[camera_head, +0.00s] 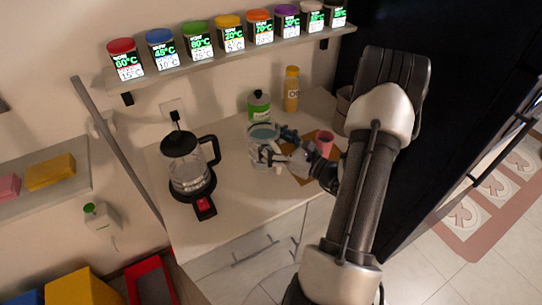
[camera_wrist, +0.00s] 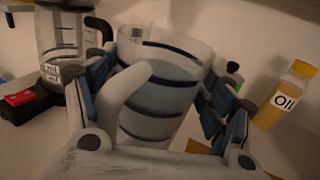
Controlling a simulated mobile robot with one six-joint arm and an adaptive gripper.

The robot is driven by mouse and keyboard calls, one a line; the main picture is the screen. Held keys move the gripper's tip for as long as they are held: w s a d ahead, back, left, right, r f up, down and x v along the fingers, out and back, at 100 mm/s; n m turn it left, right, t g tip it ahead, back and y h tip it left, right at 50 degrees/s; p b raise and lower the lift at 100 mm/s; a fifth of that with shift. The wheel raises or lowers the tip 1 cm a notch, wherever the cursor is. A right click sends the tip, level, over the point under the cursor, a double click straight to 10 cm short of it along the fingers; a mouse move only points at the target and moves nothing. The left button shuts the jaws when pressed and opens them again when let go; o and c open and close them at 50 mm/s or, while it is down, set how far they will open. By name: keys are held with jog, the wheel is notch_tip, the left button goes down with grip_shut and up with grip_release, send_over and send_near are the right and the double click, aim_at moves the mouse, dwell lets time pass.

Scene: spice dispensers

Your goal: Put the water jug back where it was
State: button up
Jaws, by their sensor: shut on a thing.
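The water jug (camera_head: 263,132) is a clear jug with a teal-looking top in the head view, over the counter in front of the green-labelled bottle. In the wrist view the jug (camera_wrist: 160,80) has dark blue bands and a pale curved handle (camera_wrist: 125,90) facing me. My gripper (camera_head: 277,155) is shut on the jug, and its blue-padded fingers (camera_wrist: 155,95) lie on both sides of the handle. The jug looks roughly upright. Its base is partly hidden by my gripper, so I cannot tell whether it touches the counter.
A black-lidded kettle (camera_head: 187,165) stands left on the counter (camera_head: 240,205). Behind the jug are a green bottle (camera_head: 259,105) and an oil bottle (camera_head: 291,90). A pink cup (camera_head: 324,141) is close on the right. A shelf of spice jars (camera_head: 230,35) hangs above.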

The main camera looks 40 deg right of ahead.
jog(key=shift+f+b, duration=0.75)
jog(key=shift+f, duration=1.55)
jog(key=o, duration=1.8)
jog(key=shift+f, duration=0.2)
jog(key=shift+r, duration=0.1)
jog(key=shift+s+r, duration=0.1)
jog(key=shift+r, duration=0.05)
jog(key=s+d+p, duration=0.1)
jog(key=s+p, duration=0.1)
jog(key=s, duration=0.9)
jog(key=shift+s+d, duration=0.35)
